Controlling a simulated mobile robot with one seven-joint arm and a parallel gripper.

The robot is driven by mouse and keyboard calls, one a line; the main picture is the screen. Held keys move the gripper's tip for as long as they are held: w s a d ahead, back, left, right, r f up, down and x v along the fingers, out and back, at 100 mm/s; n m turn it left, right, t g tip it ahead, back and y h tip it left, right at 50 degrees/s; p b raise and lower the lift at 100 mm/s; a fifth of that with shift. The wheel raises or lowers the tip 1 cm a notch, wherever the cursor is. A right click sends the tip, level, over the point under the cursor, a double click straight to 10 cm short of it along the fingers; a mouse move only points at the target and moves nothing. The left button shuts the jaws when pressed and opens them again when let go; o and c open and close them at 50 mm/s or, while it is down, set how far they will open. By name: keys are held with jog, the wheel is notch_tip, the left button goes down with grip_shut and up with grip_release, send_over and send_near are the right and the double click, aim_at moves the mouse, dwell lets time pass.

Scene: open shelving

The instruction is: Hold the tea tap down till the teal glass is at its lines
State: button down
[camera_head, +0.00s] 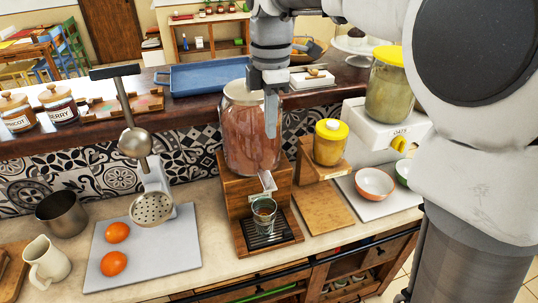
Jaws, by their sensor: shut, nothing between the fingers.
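A large glass jar of reddish-brown tea (240,145) stands on a wooden stand (238,190) on the counter. Its pale tap (267,182) sticks out at the front, low on the stand. A small clear glass with a teal tint (263,218) stands upright under the tap on a dark drip grate (268,238). Its lines and fill level are too small to tell. My gripper (271,134) points down, shut and empty, in front of the jar and above the tap, apart from the tap. It hides part of the jar.
A yellow-lidded jar (329,142) stands close right of the tea jar, and a white OATS dispenser (386,128) beyond it. A metal juicer (152,205) and oranges (114,263) are on the left. A raised dark shelf with a blue tray (206,76) runs behind.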

aim_at(270, 185)
notch_tip(270, 185, down, 14)
jog(key=shift+f, duration=0.1)
dwell(0.6)
jog(key=shift+b, duration=0.3)
